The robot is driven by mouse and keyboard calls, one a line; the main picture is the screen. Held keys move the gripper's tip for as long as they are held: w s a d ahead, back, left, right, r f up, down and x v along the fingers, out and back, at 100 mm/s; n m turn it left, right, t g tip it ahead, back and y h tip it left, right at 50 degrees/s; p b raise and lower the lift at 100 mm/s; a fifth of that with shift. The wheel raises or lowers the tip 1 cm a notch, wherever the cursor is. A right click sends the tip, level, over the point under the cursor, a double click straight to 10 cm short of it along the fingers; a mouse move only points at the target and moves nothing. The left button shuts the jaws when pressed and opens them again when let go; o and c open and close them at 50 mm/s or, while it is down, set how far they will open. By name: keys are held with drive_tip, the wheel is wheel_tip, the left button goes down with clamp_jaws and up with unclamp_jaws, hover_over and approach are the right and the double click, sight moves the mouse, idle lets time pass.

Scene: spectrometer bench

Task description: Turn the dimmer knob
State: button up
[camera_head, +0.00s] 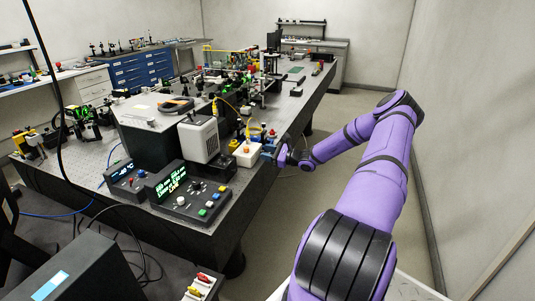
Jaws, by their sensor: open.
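A small white box (246,157) with an orange knob (246,149) on top sits near the bench's right edge. It may be the dimmer, but I cannot tell for sure. A dark control box (195,198) with a green display also carries a pale round knob (181,201) and coloured buttons. My gripper (270,149) is at the right edge of the bench, just right of the white box, pointing left toward it. It is open with nothing seen in it. Its fingertips are small in the picture, and I cannot tell whether they touch the box.
A light-grey instrument (199,139) stands left of the white box. A yellow cable (227,103) loops down near the white box. The floor (345,115) right of the bench is clear.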

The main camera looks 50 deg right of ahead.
clamp_jaws()
drive_tip(key=shift+n, duration=2)
unclamp_jaws()
drive_tip(key=shift+f, duration=0.1)
